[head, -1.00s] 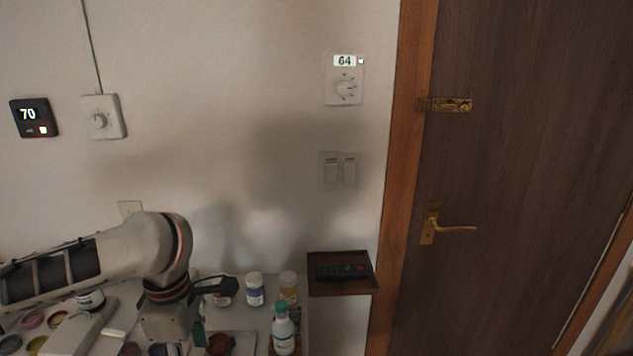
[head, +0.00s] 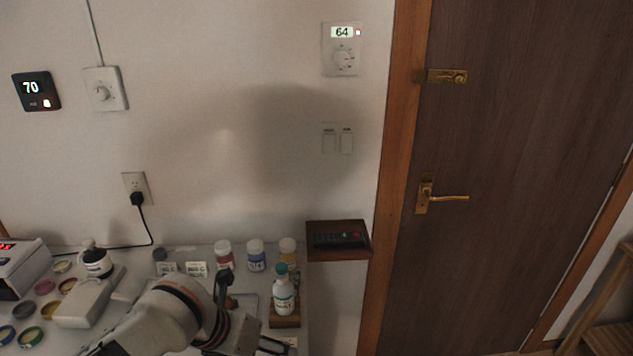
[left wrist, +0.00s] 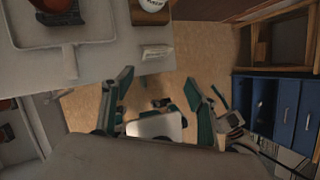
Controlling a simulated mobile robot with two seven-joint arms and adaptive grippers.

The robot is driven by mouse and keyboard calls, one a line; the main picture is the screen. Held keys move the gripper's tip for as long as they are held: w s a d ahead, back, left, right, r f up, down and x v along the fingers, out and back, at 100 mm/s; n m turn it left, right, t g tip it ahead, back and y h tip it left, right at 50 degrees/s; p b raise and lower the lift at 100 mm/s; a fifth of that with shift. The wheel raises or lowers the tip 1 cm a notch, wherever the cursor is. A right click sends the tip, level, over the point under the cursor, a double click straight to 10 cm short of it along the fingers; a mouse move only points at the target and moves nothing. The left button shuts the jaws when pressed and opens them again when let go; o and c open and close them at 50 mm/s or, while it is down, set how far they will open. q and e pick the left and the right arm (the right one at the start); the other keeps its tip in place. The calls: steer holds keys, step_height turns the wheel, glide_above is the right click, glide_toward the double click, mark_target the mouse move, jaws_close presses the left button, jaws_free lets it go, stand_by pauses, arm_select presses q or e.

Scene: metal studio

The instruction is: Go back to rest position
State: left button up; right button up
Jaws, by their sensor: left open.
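My left arm (head: 160,318) comes in low at the bottom of the head view, in front of the bench items. Its gripper is partly cut off by the lower edge there. In the left wrist view my left gripper (left wrist: 160,103) is open, its two green-edged fingers wide apart with nothing between them. The fingers hang over the wooden floor, beyond the edge of the light bench top. My right gripper is in neither view.
The bench (head: 140,290) holds paint jars (head: 256,256), a teal-capped bottle (head: 284,292) and several small colour pots. A wall shelf (head: 338,254) carries a remote. A brown door (head: 520,150) stands right. Blue drawers (left wrist: 274,106) are at the right in the wrist view.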

arm_select(q)
steer(key=s+a+f+n+t+y, duration=0.1)
steer(key=s+a+f+n+y, duration=0.25)
steer(key=a+n, duration=0.65)
steer(key=s+a+f+n+t+y, duration=0.1)
steer(key=s+a+f+n+y, duration=0.2)
steer(key=a+n, duration=0.65)
steer(key=s+a+f+n+t+y, duration=0.1)
steer(key=s+a+f+n+y, duration=0.3)
steer(key=a+n, duration=0.6)
steer(key=d+f+n+t+h, duration=0.3)
steer(key=d+f+n+h, duration=0.2)
steer(key=d+f, duration=0.9)
steer(key=d+h, duration=0.3)
